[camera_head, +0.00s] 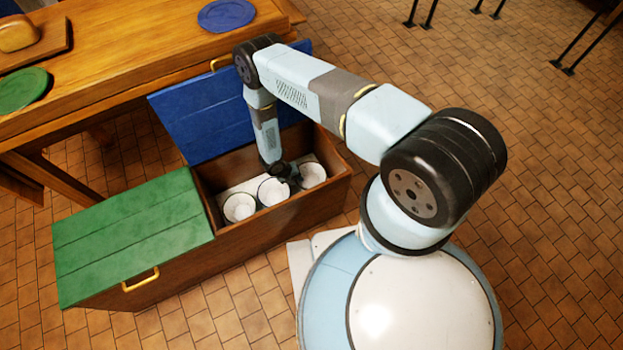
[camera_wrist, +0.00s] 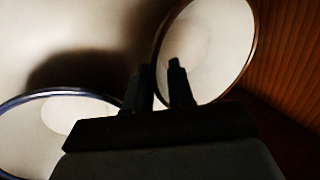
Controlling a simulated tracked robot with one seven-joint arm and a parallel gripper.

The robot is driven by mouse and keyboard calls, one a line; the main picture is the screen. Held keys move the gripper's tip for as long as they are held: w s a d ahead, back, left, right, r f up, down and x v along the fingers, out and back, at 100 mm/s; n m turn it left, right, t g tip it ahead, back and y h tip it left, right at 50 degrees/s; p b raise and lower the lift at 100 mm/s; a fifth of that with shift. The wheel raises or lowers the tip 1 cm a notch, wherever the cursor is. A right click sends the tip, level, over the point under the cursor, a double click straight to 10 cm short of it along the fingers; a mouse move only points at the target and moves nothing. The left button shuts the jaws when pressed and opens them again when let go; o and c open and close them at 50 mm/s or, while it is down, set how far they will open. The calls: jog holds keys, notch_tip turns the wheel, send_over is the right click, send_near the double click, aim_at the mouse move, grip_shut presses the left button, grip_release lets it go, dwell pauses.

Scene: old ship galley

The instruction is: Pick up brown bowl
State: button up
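Three pale bowls with dark rims stand in a row in the open wooden chest compartment: a left bowl (camera_head: 239,208), a middle bowl (camera_head: 272,192) and a right bowl (camera_head: 313,174). None shows clearly as brown from outside. My gripper (camera_head: 284,172) is down inside the chest, near the middle and right bowls. In the wrist view its two dark fingers (camera_wrist: 159,67) stand apart with a narrow gap. The rim of one bowl (camera_wrist: 215,45) passes at the gap; whether it is touched I cannot tell. Another dark-rimmed bowl (camera_wrist: 75,115) is at lower left.
The chest's wooden wall (camera_wrist: 285,60) is close on the right in the wrist view. A raised blue lid (camera_head: 205,125) stands behind the compartment; a shut green lid (camera_head: 130,238) is on the left. A wooden table (camera_head: 120,55) with plates stands behind. Tiled floor at right is open.

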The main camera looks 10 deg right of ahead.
aim_at(311, 179)
jog(key=shift+x, duration=1.45)
grip_shut()
jog(key=shift+a, duration=0.1)
